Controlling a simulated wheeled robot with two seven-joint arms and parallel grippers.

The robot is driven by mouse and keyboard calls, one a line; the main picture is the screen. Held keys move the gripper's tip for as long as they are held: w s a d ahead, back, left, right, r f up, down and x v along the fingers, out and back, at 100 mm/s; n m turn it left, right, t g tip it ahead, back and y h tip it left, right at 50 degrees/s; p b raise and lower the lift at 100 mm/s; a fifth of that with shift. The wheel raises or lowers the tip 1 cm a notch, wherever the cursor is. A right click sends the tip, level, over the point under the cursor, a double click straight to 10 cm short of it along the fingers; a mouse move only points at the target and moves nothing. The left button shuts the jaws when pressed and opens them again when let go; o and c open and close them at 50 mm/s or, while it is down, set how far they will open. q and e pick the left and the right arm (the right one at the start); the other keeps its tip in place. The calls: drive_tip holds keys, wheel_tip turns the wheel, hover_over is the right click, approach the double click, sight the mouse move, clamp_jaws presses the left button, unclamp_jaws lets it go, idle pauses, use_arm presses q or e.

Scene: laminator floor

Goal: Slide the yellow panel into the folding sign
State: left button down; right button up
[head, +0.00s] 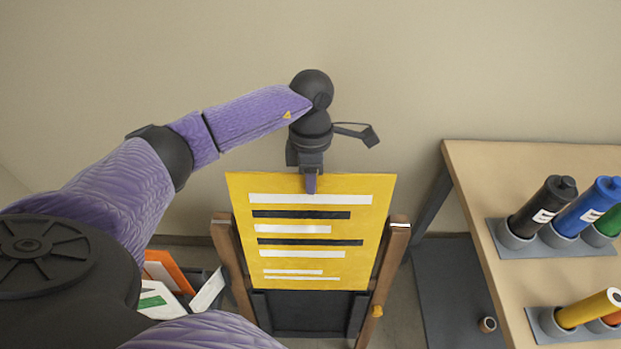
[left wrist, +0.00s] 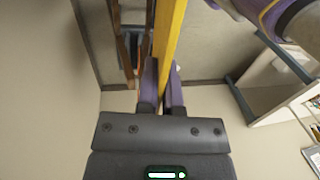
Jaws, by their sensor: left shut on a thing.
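The yellow panel (head: 312,205), printed with white and black bars, hangs upright in the head view. My left gripper (head: 310,185) is shut on the middle of its top edge. The left wrist view shows the panel (left wrist: 170,30) edge-on between the two purple fingers (left wrist: 162,88). The folding sign (head: 228,262) stands below and around the panel, with wooden side posts and a dark board. The panel's lower part covers the upper middle of the sign, between the posts. I cannot tell whether its bottom edge sits in the frame. My right gripper is not in view.
A wooden table (head: 480,200) on the right holds black, blue and yellow cylinders in grey holders. A bin with orange and white sheets (head: 168,272) stands left of the sign. A plain wall (head: 450,70) is behind. A dark low shelf (head: 450,290) lies under the table.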

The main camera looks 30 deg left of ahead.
sight(311, 201)
use_arm(q)
drive_tip(key=shift+f+b, duration=0.3)
drive_tip(key=shift+b, duration=0.05)
idle(0.5)
drive_tip(key=shift+s+d+f+b, duration=0.1)
drive_tip(key=shift+s+f+b, duration=0.05)
drive_tip(key=shift+f+b, duration=0.5)
drive_tip(key=shift+s+d+f+b, duration=0.15)
drive_tip(key=shift+f+b, duration=0.3)
drive_tip(key=shift+f, duration=0.4)
drive_tip(key=shift+a+f, duration=0.1)
